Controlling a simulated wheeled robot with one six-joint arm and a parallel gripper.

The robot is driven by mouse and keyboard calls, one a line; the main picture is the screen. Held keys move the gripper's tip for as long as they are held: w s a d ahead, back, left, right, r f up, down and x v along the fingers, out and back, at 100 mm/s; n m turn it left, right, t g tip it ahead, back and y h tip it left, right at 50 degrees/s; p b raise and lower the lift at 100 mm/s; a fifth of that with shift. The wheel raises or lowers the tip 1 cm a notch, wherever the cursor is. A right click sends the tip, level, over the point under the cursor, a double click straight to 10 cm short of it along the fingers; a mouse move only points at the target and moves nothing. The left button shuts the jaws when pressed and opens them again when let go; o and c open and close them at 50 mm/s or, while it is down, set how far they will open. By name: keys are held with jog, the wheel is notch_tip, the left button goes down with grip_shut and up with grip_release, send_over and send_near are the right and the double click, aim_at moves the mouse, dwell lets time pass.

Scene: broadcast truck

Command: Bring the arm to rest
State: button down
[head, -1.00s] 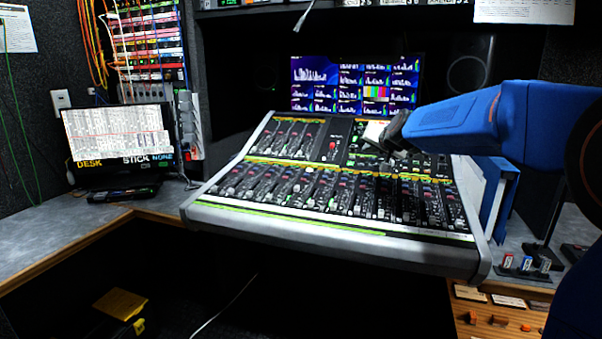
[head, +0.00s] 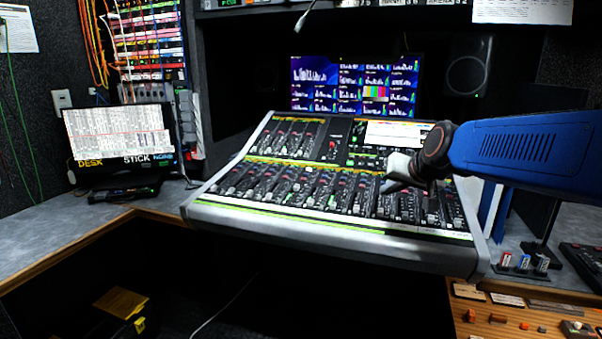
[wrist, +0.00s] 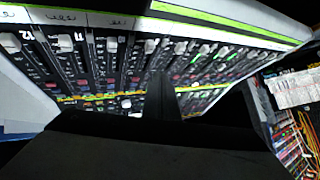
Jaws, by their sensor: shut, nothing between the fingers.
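My gripper (head: 393,180) is in front of the right half of the mixing console (head: 330,240) in the head view, at the end of my blue arm reaching in from the right. It is shut and empty. In the wrist view, the shut fingers (wrist: 161,95) stand dark against the console's fader rows (wrist: 200,65). I cannot tell how far the fingertips are from the console surface. The console's small bright screen (head: 395,134) shows just above the gripper.
A monitor wall (head: 355,85) and a dark speaker (head: 467,70) are behind the console. Blue binders (head: 492,208) and small coloured-tipped items (head: 524,262) are at the right.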

jog(key=s+d+f+g, duration=0.1)
jog(key=s+f, duration=0.4)
jog(key=s, duration=0.6)
jog(key=s+d+f+n+g+h, duration=0.1)
jog(key=s+d+f+g, duration=0.1)
jog(key=s+f, duration=0.4)
jog(key=s+d+f+g+h, duration=0.1)
jog(key=s+f, duration=0.5)
jog(key=s, duration=1)
jog(key=shift+s+d+n+g, duration=0.4)
jog(key=shift+d+g, duration=0.1)
jog(key=shift+d, duration=0.45)
